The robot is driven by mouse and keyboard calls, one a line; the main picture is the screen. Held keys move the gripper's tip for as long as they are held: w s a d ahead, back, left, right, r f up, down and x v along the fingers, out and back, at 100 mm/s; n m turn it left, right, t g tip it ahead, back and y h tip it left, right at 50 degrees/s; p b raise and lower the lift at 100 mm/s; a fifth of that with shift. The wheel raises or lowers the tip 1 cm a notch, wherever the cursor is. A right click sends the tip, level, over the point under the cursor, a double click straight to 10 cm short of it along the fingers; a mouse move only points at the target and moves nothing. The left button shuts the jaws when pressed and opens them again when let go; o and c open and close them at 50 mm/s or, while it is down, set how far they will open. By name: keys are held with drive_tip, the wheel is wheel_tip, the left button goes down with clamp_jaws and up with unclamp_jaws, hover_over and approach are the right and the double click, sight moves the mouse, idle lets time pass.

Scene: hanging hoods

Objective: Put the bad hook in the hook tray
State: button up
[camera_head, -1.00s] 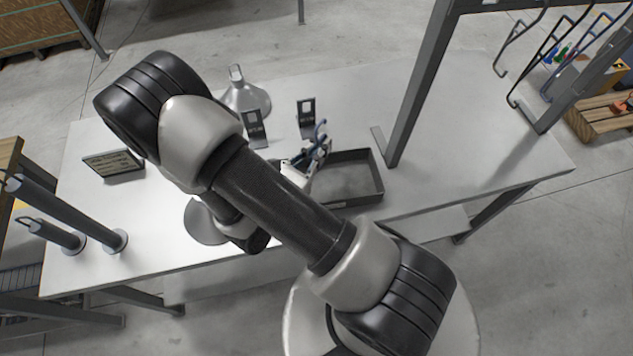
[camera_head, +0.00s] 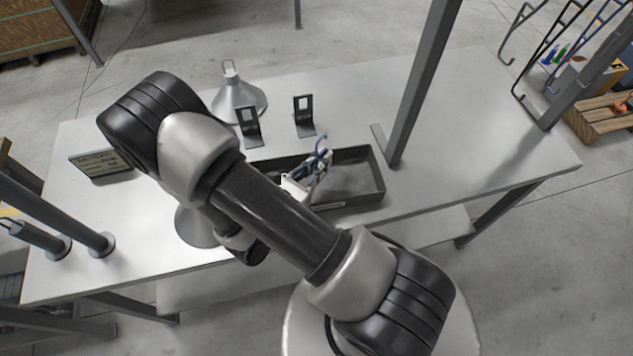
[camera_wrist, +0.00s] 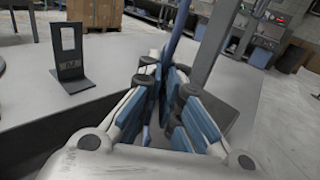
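My gripper (camera_head: 312,172) is over the dark grey hook tray (camera_head: 381,178) on the table, partly behind my arm. In the wrist view, its blue-padded fingers (camera_wrist: 172,100) are closed around a thin blue hook (camera_wrist: 178,32), which rises between them. The hook's bent blue end (camera_head: 321,146) shows above the gripper in the head view.
Two dark upright stands (camera_head: 248,127) (camera_head: 304,117) and a metal hood (camera_head: 238,97) are behind the tray. Another hood (camera_head: 197,228) is partly behind my arm. A grey post (camera_head: 424,85) rises right of the tray. A sign (camera_head: 103,164) stands left. The table's right end is clear.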

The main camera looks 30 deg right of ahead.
drive_tip(key=o, duration=0.6)
drive_tip(key=shift+c, duration=0.2)
drive_tip(key=shift+a, duration=0.1)
drive_tip(key=v, duration=1.2)
